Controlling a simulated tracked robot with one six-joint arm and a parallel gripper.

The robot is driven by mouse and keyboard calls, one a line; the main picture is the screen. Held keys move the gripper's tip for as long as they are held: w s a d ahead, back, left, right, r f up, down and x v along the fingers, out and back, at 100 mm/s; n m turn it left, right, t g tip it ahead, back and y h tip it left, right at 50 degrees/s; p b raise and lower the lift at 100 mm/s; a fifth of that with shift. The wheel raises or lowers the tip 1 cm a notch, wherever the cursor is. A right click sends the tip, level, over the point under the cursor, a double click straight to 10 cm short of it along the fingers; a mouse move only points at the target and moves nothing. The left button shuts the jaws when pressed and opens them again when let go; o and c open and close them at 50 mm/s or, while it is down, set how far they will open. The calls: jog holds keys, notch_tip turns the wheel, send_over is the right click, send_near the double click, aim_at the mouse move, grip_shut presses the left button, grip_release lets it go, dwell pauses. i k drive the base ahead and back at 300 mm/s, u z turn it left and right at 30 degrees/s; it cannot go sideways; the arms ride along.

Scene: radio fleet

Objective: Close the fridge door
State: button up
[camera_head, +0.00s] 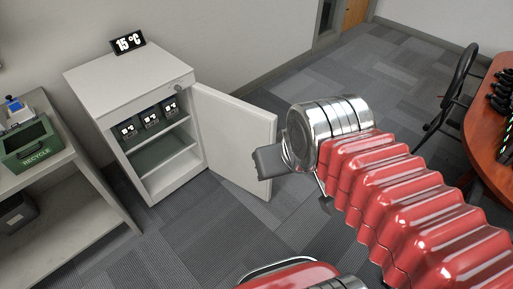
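My red arm comes in from the lower right. At its end, my gripper (264,162) shows as a dark grey block in front of the door's lower right part. I cannot tell whether it touches the door. Its fingers are not clear enough to tell open from shut.
A shelf unit (62,196) with a green "RECYCLE" bin (28,147) stands at the left. A wooden table (496,130) and a black chair (452,95) are at the right. Carpeted floor (370,75) is clear behind my arm.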

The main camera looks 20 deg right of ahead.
aim_at(232, 128)
jog(key=z, duration=1.3)
jog(key=i, duration=3.4)
jog(key=u, duration=0.1)
